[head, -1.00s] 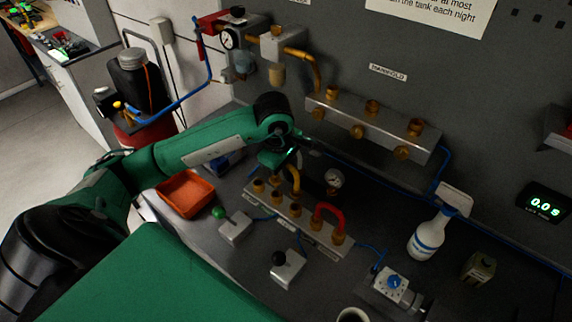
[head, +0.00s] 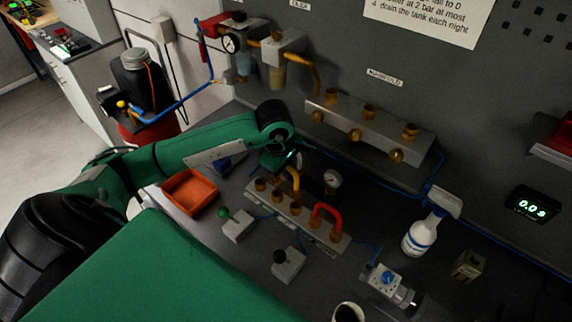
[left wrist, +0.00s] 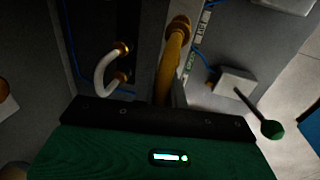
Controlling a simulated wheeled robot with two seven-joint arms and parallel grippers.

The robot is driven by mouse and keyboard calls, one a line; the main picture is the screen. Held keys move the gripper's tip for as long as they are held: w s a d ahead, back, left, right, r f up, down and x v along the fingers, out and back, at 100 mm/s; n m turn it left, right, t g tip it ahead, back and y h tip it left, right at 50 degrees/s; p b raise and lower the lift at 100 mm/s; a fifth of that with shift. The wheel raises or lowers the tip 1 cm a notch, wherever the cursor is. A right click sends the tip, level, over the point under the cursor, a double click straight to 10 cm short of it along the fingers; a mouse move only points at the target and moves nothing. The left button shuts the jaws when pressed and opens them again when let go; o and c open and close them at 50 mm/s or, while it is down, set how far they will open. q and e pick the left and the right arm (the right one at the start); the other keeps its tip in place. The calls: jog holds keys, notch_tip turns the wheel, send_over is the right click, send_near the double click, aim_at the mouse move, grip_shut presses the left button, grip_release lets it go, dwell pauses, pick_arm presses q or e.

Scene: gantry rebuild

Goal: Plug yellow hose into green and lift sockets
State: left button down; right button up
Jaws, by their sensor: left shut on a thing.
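The yellow hose (head: 294,178) is a short curved piece at the socket strip (head: 312,222), a pale bar with several brass sockets. My left gripper (head: 284,160) is over the strip's far side, shut on the yellow hose; its fingertips are hard to make out. In the left wrist view the yellow hose (left wrist: 172,62) runs from a brass fitting (left wrist: 180,25) down behind my gripper's dark edge, so its near end is hidden. A green label (left wrist: 190,62) and a white label (left wrist: 198,40) are beside it. My right gripper is out of view.
A red hose (head: 326,211) loops between sockets on the same strip. A green-knobbed lever (head: 223,213) and a black-knobbed lever (head: 280,256) stand in front. An orange tray (head: 189,192) is left, a gauge (head: 332,178) right of my gripper, a spray bottle (head: 420,235) farther right.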

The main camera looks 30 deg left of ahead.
pick_arm(q)
jog(key=shift+f, duration=0.15)
notch_tip(320, 180, down, 2)
jog(key=shift+f, duration=0.1)
dwell(0.5)
notch_tip(320, 180, down, 4)
jog(key=b, duration=0.4)
jog(key=shift+r+b, duration=0.25)
jog(key=shift+b, duration=0.05)
jog(key=shift+r, duration=0.15)
